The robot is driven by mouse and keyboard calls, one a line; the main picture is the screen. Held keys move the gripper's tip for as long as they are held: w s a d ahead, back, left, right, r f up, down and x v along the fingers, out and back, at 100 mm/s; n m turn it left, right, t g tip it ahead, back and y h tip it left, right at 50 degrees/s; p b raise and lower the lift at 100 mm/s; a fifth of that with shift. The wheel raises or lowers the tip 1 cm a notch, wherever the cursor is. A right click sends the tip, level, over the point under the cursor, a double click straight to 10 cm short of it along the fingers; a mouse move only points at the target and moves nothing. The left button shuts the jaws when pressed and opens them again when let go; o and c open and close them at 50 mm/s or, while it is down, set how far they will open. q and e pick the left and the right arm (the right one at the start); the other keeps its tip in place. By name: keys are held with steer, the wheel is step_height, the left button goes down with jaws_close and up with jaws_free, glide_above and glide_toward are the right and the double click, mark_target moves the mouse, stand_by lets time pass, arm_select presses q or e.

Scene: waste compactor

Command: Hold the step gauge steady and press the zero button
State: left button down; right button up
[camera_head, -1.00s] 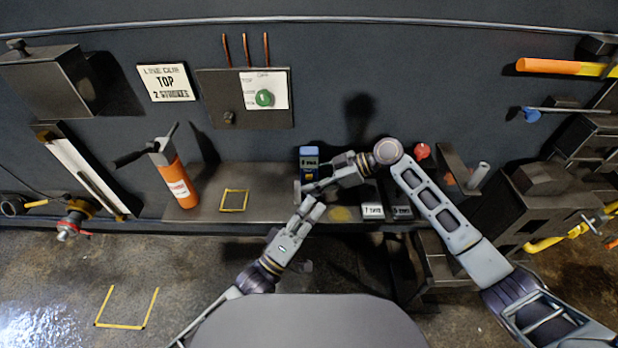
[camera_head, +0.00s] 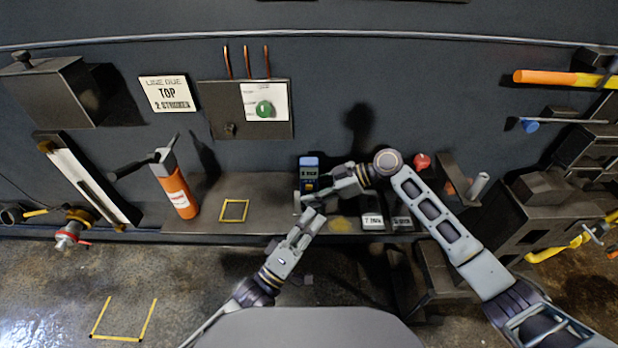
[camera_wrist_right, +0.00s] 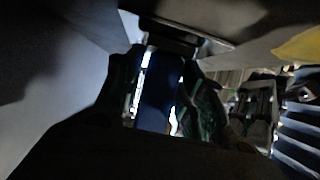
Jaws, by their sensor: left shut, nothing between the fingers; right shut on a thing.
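The step gauge (camera_head: 309,172) is an upright blue device with a small display on its upper face, at the back of the bench. My right gripper (camera_head: 330,181) comes in from the right and is shut on the gauge. In the right wrist view the gauge's dark blue body (camera_wrist_right: 158,98) shows between the two fingers. My left gripper (camera_head: 311,211) is shut and empty, just in front of and below the gauge; I see a gap to the display. The zero button is too small to make out, and the gauge's lower part is partly hidden by the grippers.
The bench (camera_head: 270,205) carries a yellow outlined square (camera_head: 234,211), an orange cylinder tool (camera_head: 176,188) to the left and small labelled plates (camera_head: 373,222) to the right. A red knob (camera_head: 421,161) stands behind my right arm. The bench is clear around the yellow square.

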stand_by(0.4)
steer(key=o, duration=0.9)
steer(key=shift+c, duration=0.2)
steer(key=shift+d, duration=0.15)
steer(key=v, duration=1.1)
steer(key=shift+d+r, duration=0.2)
steer(key=shift+d, duration=0.1)
steer(key=shift+s, duration=0.1)
